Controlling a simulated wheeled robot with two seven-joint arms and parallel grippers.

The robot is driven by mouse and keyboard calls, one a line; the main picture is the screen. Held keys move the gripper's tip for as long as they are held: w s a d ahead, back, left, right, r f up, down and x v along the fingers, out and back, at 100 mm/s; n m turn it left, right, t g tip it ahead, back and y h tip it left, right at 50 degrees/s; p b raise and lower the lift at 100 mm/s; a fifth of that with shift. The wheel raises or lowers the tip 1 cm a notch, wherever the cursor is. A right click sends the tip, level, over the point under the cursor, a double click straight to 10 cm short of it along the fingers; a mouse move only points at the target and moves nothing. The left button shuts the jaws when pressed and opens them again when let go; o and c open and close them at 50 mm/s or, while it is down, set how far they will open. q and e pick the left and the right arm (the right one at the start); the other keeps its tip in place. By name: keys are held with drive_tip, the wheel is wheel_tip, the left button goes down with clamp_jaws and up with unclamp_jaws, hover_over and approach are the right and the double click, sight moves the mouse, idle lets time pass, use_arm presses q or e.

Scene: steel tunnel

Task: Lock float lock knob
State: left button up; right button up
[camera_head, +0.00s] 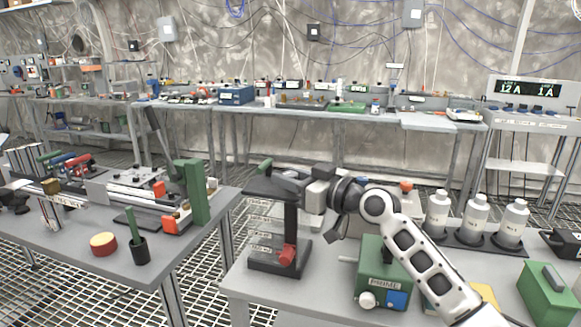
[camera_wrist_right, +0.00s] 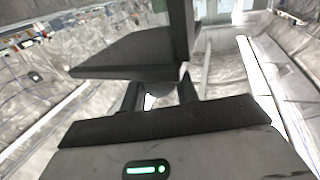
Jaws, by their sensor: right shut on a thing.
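A dark stand (camera_head: 291,222) with an upright post and a wide dark top stands on the near grey bench. A red knob-like part (camera_head: 288,254) sits low on its post. My right gripper (camera_head: 303,183) reaches in from the right at the stand's top. In the right wrist view, its two dark fingers (camera_wrist_right: 160,97) are shut on a small grey rounded knob (camera_wrist_right: 157,87) just under a dark plate (camera_wrist_right: 125,58). The head view hides this knob behind the gripper and the top. I cannot tell which part is the float lock knob. My left gripper is not in view.
A green box marked PRIME (camera_head: 383,270) stands below my right arm. Several white bottles (camera_head: 475,216) stand in a dark rack to the right. A green box (camera_head: 547,293) is at the right edge. The left bench (camera_head: 75,240) holds several tools, with a gap between the benches.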

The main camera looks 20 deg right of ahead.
drive_tip(key=shift+r+m+h+p, duration=0.3)
drive_tip(key=shift+r+h+p, duration=0.15)
drive_tip(key=shift+p, duration=0.55)
drive_tip(key=m+t+h+p, duration=0.1)
drive_tip(key=p, duration=0.3)
drive_tip(key=shift+a+r+h, duration=0.1)
drive_tip(key=shift+h, duration=0.15)
drive_tip(key=shift+m+t+h+p, duration=0.3)
drive_tip(key=shift+m+h+p, duration=0.15)
drive_tip(key=shift+p, duration=0.4)
drive_tip(key=shift+f+m+t+h+p, duration=0.4)
drive_tip(key=shift+m+h+p, duration=0.25)
drive_tip(key=shift+h+p, duration=0.2)
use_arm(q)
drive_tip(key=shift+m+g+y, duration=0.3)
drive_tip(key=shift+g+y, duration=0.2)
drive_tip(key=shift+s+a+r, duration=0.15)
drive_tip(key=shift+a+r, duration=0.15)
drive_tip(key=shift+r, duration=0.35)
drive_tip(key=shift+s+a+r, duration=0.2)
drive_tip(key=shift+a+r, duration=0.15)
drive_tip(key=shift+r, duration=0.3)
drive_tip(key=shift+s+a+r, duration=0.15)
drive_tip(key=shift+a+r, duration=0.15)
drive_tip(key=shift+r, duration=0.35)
use_arm(e)
drive_tip(key=shift+f+m+h, duration=0.2)
drive_tip(key=shift+m+h, duration=0.4)
drive_tip(key=shift+h, duration=0.5)
